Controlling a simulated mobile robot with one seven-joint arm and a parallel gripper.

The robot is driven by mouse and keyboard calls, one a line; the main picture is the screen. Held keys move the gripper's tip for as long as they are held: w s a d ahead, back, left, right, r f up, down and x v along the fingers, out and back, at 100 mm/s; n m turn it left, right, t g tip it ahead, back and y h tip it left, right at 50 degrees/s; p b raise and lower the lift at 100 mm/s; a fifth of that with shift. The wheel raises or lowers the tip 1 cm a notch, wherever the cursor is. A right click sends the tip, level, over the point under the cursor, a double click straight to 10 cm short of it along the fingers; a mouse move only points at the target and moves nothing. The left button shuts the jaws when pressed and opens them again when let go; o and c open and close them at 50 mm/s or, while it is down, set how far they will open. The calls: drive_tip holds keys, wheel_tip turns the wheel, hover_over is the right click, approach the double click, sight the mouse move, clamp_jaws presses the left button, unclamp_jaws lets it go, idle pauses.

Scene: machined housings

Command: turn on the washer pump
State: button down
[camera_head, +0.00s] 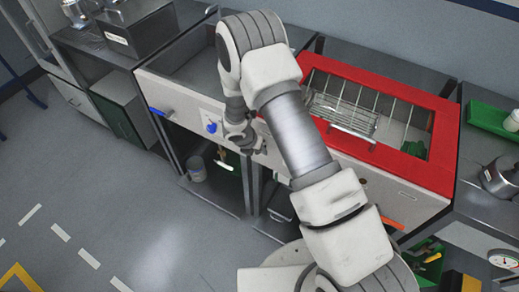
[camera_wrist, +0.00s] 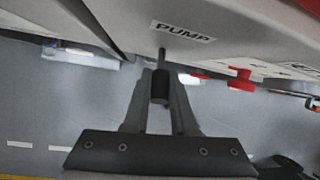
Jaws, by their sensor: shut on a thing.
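A label reading PUMP (camera_wrist: 183,32) is on the pale front panel in the wrist view. Just below it a thin rod with a black grip, the pump lever (camera_wrist: 160,88), sticks out from the panel. My gripper (camera_wrist: 161,92) is shut on the black grip, with one finger on each side of it. In the head view my gripper (camera_head: 243,141) is at the front panel of the washer (camera_head: 405,190), partly covered by my wrist, and the lever cannot be made out there. The washer has a red-rimmed basin with a wire basket (camera_head: 343,115) in it.
A blue knob (camera_head: 211,127) and a blue handle (camera_head: 161,112) are on the panel to the left of my gripper. An orange handle (camera_head: 392,223) is on the right. A red control (camera_wrist: 241,80) sits right of the lever. The floor in front is free.

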drive_tip(key=c, duration=0.7)
unclamp_jaws()
drive_tip(key=shift+c, duration=0.2)
drive_tip(key=v, duration=1.7)
drive_tip(key=shift+r+p, duration=0.2)
drive_tip(key=shift+p, duration=0.15)
drive_tip(key=shift+a, duration=0.1)
drive_tip(key=s+d+r+m, duration=0.3)
drive_tip(key=d+r+m, duration=0.3)
drive_tip(key=r+m, duration=0.3)
drive_tip(key=s+d+r+m, duration=0.3)
drive_tip(key=d+r+m, duration=0.3)
drive_tip(key=r, duration=0.4)
drive_tip(key=s+d+r+m+t+y, duration=0.1)
drive_tip(key=s+d+r+m+y, duration=0.1)
drive_tip(key=s+r+m, duration=0.2)
drive_tip(key=s+d+r+m+t+y, duration=0.1)
drive_tip(key=s+r+m, duration=0.3)
drive_tip(key=s+m, duration=0.7)
drive_tip(key=shift+s+d+r+m+y, duration=0.2)
drive_tip(key=shift+d+r+m+y, duration=0.2)
drive_tip(key=shift+m, duration=0.1)
